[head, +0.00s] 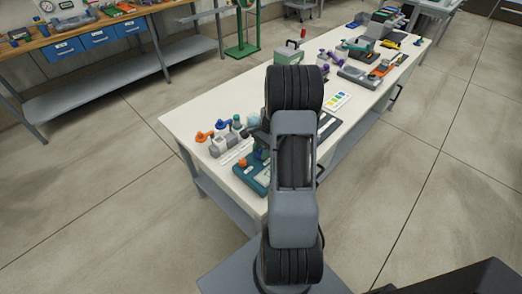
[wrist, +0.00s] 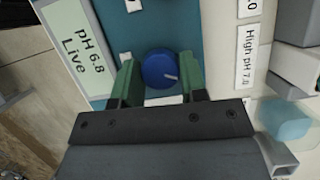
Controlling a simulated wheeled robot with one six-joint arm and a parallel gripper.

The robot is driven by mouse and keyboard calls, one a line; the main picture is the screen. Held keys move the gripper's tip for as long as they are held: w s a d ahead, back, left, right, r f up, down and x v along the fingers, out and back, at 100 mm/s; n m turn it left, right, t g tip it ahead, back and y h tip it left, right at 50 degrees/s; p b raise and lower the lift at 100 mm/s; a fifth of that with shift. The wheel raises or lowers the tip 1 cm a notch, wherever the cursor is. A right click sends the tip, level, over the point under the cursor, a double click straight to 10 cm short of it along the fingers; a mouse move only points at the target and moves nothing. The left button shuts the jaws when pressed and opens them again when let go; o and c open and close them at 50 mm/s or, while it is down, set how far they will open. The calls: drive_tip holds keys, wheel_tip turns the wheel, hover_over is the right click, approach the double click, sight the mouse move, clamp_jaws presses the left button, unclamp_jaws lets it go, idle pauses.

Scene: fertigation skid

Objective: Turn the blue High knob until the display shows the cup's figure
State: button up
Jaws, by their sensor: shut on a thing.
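The blue knob (wrist: 160,69) sits on the teal panel (wrist: 185,22) in the wrist view, with a pale pointer line towards its right side. My gripper (wrist: 159,82) has its two green fingers on either side of the knob, shut on it. The display (wrist: 66,42) at the upper left reads "pH 6.8 Live". A white tag (wrist: 246,57) to the right reads "High pH 7.0". A translucent light-blue cup (wrist: 287,122) stands at the right. In the head view my arm hides most of the teal unit (head: 250,182); the knob cannot be made out.
A colour chart (head: 337,101) lies to the right. Tools and cases stand farther back. The floor on both sides is clear.

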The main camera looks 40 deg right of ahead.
drive_tip(key=m+t, duration=0.1)
drive_tip(key=m, duration=0.2)
drive_tip(key=m+t, duration=0.1)
drive_tip(key=m, duration=0.2)
drive_tip(key=shift+s+m+t+h+p, duration=0.1)
drive_tip(key=shift+m+t+h+p, duration=0.2)
drive_tip(key=shift+p, duration=0.05)
idle(0.5)
drive_tip(key=o, duration=0.9)
drive_tip(key=shift+r, duration=0.15)
drive_tip(key=v, duration=1.3)
drive_tip(key=shift+s+r, duration=0.15)
drive_tip(key=shift+r, duration=0.15)
